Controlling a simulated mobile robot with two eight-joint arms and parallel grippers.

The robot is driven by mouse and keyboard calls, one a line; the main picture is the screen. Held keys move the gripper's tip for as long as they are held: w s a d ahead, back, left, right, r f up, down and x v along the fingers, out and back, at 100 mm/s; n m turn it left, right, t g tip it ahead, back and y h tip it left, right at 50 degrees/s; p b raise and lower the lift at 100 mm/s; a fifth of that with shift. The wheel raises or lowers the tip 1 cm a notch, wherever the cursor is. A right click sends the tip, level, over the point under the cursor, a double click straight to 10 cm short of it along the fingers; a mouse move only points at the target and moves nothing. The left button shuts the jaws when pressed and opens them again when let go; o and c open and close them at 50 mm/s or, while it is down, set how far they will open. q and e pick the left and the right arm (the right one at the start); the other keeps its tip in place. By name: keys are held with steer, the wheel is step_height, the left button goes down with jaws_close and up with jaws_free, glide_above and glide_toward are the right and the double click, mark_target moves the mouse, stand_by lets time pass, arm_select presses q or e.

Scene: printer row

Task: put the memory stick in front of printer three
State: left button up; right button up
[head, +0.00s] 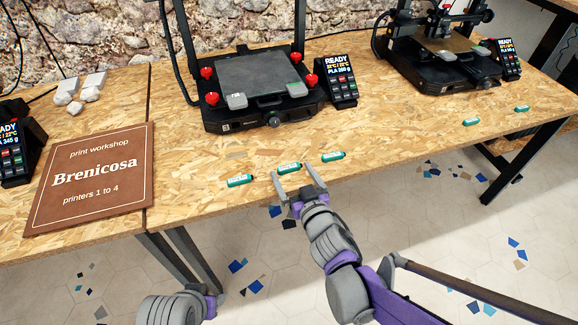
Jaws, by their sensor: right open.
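Several small green sticks with pale labels lie along the front of the wooden table: a left one (240,180), a middle one (288,168), a right one (333,156), and two farther right (472,121) (521,109). My right gripper (295,174) is open at the table's front edge, its fingers on either side of the middle stick; I cannot tell whether they touch it. A black printer (262,84) stands behind these three sticks, another (447,55) at the right. Their numbers are not readable. Of my left arm, only a link shows at the bottom; its gripper is out of view.
A brown sign (92,178) reading "printers 1 to 4" lies at the left. Display units stand beside the printers (339,82) (510,58), and another is at the left edge (18,145). White lumps (80,95) lie at the back left. The table (400,125) is clear between the stick groups.

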steer(key=v, duration=0.8)
steer(key=shift+s, duration=0.25)
steer(key=s+d+f+m+g+h, duration=0.2)
steer(key=s+d+f+h, duration=0.1)
steer(key=d, duration=0.4)
steer(key=s+d+f+m+g+h, duration=0.2)
steer(key=s+d+f+h, duration=0.15)
steer(key=d, duration=0.25)
steer(key=s+f+g, duration=0.4)
steer(key=s+g, duration=0.2)
steer(key=s, duration=0.6)
steer(key=shift+s+d+f+g+y, duration=0.3)
steer(key=shift+d+f+g+y, duration=0.05)
steer(key=shift+g+y, duration=0.1)
